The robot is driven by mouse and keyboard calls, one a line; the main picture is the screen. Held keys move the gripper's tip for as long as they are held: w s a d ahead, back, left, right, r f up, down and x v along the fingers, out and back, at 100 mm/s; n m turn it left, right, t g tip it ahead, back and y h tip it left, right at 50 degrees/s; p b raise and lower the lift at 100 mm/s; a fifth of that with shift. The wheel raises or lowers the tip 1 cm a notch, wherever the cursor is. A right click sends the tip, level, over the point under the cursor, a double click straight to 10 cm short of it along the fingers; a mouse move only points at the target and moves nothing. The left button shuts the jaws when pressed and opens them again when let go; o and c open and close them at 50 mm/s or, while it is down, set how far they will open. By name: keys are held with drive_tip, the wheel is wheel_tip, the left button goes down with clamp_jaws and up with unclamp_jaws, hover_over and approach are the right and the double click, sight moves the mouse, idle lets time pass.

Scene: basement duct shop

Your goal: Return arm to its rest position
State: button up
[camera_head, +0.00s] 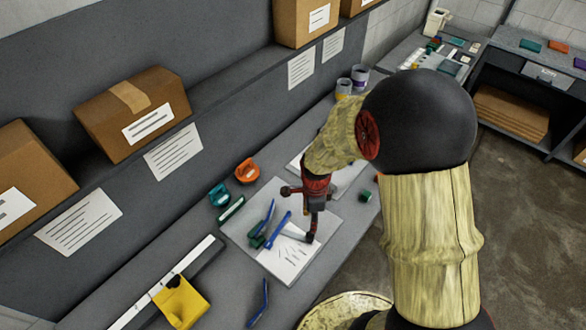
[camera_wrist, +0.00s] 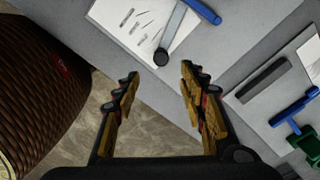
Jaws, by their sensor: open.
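My arm reaches over the workbench, and my gripper (camera_head: 301,213) hangs above a sheet of paper with dark marks (camera_head: 288,262). In the wrist view my gripper (camera_wrist: 160,72) has its two fingers spread apart with nothing between them.
Green (camera_head: 219,194) and orange (camera_head: 247,171) tools lie left of the sheet. A yellow object (camera_head: 181,302) sits nearer on the bench (camera_head: 315,291). Cardboard boxes (camera_head: 132,112) stand on the ledge behind. Open floor (camera_head: 520,225) lies to the right, before a shelf unit.

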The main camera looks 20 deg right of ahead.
drive_tip(key=s+a+r+n+t+b, duration=0.2)
drive_tip(key=s+r+n+b, duration=0.4)
drive_tip(key=r+n, duration=0.3)
drive_tip(key=s+a+r+n+t+b, duration=0.3)
drive_tip(key=s+r+n+b, duration=0.3)
drive_tip(key=r+n, duration=0.3)
drive_tip(key=n+b, duration=0.1)
drive_tip(key=n, duration=0.2)
drive_tip(key=shift+s+a+t, duration=0.25)
drive_tip(key=shift+s+t, duration=0.05)
drive_tip(key=shift+s, duration=0.1)
